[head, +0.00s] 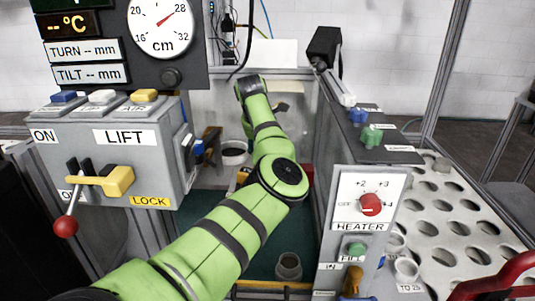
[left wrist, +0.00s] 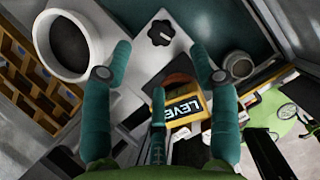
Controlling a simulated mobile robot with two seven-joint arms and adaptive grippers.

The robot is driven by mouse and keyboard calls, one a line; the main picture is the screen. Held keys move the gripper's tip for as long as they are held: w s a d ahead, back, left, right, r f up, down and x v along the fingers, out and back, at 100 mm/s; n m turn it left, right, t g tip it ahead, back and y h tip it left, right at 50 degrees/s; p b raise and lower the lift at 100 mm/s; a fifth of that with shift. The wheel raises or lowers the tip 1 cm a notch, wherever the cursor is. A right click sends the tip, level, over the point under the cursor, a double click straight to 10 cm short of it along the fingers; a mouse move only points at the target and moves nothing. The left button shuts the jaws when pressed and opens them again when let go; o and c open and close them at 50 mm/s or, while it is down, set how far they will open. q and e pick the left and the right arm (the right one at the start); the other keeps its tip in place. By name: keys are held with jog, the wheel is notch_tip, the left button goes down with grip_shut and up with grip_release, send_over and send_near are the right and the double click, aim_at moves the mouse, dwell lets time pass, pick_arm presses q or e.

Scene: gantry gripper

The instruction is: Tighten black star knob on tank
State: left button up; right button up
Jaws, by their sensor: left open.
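The black star knob (left wrist: 162,32) sits on a pale grey plate, likely the tank's top (left wrist: 138,22), in the upper middle of the left wrist view. My left gripper (left wrist: 166,62) has its teal fingers spread. Two fingertips stand either side of the knob, lower in the picture, and a third finger is in the middle; none visibly touches it. In the head view my green left arm reaches in from the lower left and hides the knob and gripper. My right gripper is not in view.
The left wrist view shows a white ring-shaped vessel (left wrist: 101,58), a wooden rack (left wrist: 20,85) and a grey cup (left wrist: 238,66). In the head view, the LIFT box (head: 120,160) stands left of the arm, the HEATER panel (head: 350,240) and a holed rack (head: 445,205) right.

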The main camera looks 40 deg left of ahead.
pick_arm(q)
jog(key=x, duration=0.6)
jog(key=shift+f+p, duration=0.15)
jog(key=shift+p, duration=0.25)
jog(key=shift+w+f, duration=0.3)
jog(key=shift+f, duration=0.3)
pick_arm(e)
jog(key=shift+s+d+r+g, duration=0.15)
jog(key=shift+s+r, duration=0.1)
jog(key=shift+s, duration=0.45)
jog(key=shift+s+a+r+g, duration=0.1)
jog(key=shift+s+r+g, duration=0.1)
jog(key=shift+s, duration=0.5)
pick_arm(q)
jog(key=c, duration=1.1)
